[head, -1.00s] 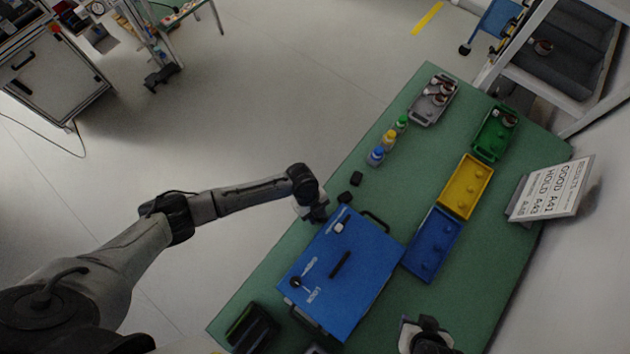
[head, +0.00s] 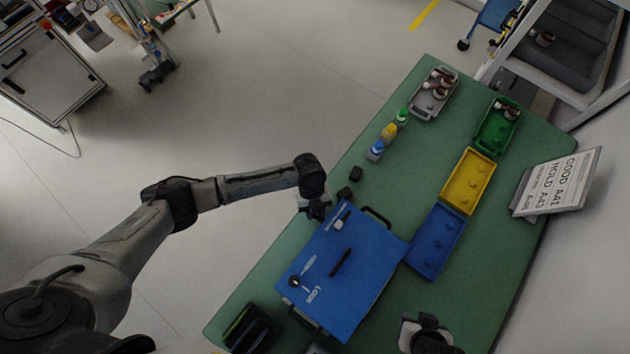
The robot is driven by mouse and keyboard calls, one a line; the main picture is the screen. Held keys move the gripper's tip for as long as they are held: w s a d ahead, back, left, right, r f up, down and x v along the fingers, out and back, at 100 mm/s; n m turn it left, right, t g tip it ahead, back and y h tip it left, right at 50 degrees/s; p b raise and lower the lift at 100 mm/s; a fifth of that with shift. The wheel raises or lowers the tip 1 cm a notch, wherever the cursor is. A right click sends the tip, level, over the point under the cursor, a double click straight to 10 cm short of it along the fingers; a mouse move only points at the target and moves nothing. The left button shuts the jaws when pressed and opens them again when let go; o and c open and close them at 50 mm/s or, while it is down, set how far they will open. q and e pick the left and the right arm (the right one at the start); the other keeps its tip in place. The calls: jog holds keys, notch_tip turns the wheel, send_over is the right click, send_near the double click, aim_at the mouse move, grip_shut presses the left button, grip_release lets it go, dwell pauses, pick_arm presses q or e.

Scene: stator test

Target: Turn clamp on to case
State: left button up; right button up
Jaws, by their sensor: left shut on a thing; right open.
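The blue case (head: 365,255) lies on the green table, with a dark bar (head: 340,262), a small knob (head: 295,282) and a small pale fitting (head: 338,224) on its top. I cannot tell which part is the clamp. My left gripper (head: 319,211) is at the case's upper-left edge, close to the pale fitting. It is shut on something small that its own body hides. My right gripper (head: 427,338) is at the bottom edge of the view, right of the case. It is open; its fingers are hard to see.
Blue (head: 435,241), yellow (head: 467,181), green (head: 495,127) and grey (head: 433,94) trays line the green table (head: 400,175). Small bottles (head: 388,133) and black blocks (head: 350,182) stand behind the case. A sign (head: 560,184) is at the right. A dark bin (head: 250,330) is at the lower left.

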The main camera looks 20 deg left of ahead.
pick_arm(q)
jog(key=o, duration=0.6)
jog(key=v, duration=1.3)
jog(key=shift+w+a+r, duration=0.1)
jog(key=shift+w+r, duration=0.05)
jog(key=shift+r, duration=0.2)
